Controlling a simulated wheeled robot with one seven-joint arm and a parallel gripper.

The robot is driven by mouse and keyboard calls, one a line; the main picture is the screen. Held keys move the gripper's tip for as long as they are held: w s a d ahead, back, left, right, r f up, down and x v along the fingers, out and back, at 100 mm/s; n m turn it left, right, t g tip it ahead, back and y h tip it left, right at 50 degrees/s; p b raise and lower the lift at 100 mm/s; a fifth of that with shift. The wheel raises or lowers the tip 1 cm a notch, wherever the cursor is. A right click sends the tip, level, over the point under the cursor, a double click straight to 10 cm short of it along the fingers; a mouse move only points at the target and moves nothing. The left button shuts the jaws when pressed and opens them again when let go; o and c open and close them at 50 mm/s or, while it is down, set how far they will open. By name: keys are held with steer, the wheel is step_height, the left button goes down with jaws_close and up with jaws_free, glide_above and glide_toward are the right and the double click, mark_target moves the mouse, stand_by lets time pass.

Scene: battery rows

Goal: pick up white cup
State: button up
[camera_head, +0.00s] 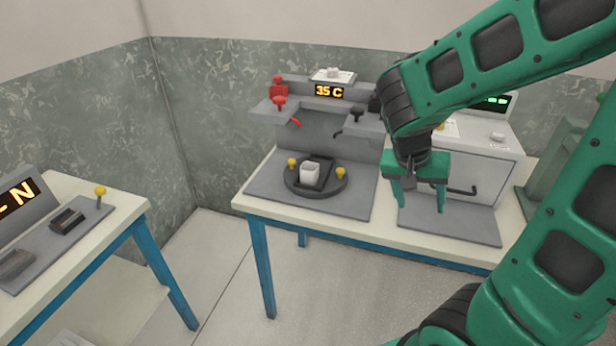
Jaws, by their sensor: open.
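The white cup (310,173) is small and pale. It sits upright on the dark round plate (318,191) of the grey machine on the table. My gripper (422,208) is green and points down. Its two fingers are apart with nothing between them. It hangs to the right of the cup, apart from it, in front of the neighbouring white machine. My arm comes in from the right and hides part of the table and that machine.
Yellow knobs (292,163) stand on both sides of the cup. The grey machine (328,140) with a "35 C" display rises behind it. The white machine (478,170) has a dark handle. Another table (115,222) stands at left, with open floor (225,255) between.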

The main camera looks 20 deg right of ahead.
steer(key=w+a+f+t+h, duration=0.1)
steer(key=w+a+t+h, duration=0.15)
steer(key=w, duration=0.45)
steer(key=n+t, duration=0.2)
steer(key=t, duration=0.6)
glide_toward(312, 167)
steer(key=shift+w+d+f, duration=0.15)
steer(key=shift+w+f, duration=0.1)
steer(key=shift+w, duration=0.35)
steer(key=shift+w+d+f, duration=0.15)
steer(key=shift+w+f, duration=0.15)
steer(key=shift+w, duration=0.35)
steer(key=shift+h, duration=0.25)
steer(key=shift+d+x, duration=0.2)
steer(key=shift+x, duration=2.35)
steer(key=shift+s, duration=0.2)
steer(key=shift+c, duration=0.6)
steer(key=c, duration=1.1)
